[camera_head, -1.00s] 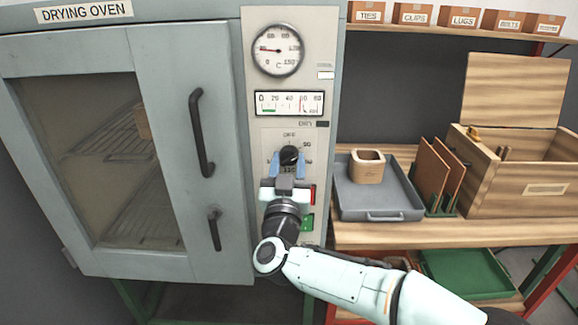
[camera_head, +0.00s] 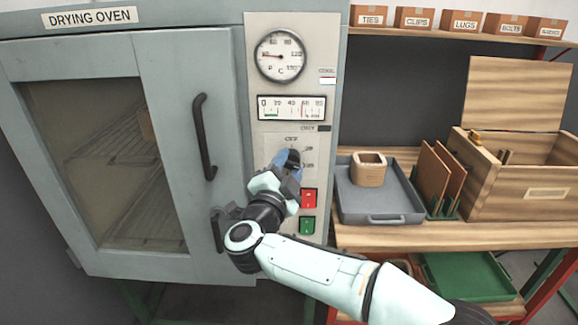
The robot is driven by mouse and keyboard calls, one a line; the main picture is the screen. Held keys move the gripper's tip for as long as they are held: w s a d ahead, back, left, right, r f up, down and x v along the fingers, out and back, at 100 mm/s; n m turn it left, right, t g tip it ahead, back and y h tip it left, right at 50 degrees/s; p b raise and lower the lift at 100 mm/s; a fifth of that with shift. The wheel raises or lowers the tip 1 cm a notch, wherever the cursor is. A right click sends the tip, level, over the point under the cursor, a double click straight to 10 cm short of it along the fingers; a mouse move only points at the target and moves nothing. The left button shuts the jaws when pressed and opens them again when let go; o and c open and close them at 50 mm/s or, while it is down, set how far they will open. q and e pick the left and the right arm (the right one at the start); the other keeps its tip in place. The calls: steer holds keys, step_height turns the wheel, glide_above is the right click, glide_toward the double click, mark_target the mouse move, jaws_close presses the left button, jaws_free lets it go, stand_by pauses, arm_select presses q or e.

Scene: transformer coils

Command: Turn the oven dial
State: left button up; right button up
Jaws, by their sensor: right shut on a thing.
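The drying oven's control panel (camera_head: 258,137) is at the centre, right of the oven door. The black dial (camera_head: 294,158) sits on the panel below the word OFF, with scale marks to its right. My right gripper (camera_head: 287,163) comes from below, its blue fingers shut around the dial. The gripper is rolled, its wrist tilted to the lower left. The fingers and wrist hide part of the dial and scale, so I cannot read the pointer exactly. My left gripper is not in view.
A round gauge (camera_head: 280,56) and a strip meter (camera_head: 291,107) are above the dial. Red (camera_head: 309,198) and green (camera_head: 307,225) buttons are below it. The black door handle (camera_head: 204,137) stands out to the left. A grey tray (camera_head: 379,205) is on the bench at right.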

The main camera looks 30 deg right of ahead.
steer(key=m+g, duration=0.1)
steer(key=m, duration=0.2)
steer(key=shift+r+m+y, duration=0.15)
steer(key=shift+m+y, duration=0.15)
steer(key=shift+m, duration=0.1)
steer(key=m+p, duration=0.1)
steer(key=m, duration=0.2)
steer(key=shift+r+g+y, duration=0.1)
steer(key=shift+g+y, duration=0.3)
steer(key=m+y, duration=0.1)
steer(key=m, duration=0.2)
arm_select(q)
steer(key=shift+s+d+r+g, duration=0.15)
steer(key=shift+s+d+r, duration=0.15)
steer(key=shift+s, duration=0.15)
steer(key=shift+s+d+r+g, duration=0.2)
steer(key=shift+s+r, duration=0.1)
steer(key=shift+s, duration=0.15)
arm_select(e)
steer(key=shift+r+m+y, duration=0.1)
steer(key=shift+m+y, duration=0.5)
steer(key=shift+m, duration=0.6)
steer(key=o, duration=1)
steer(key=shift+d, duration=0.1)
steer(key=shift+o, duration=0.2)
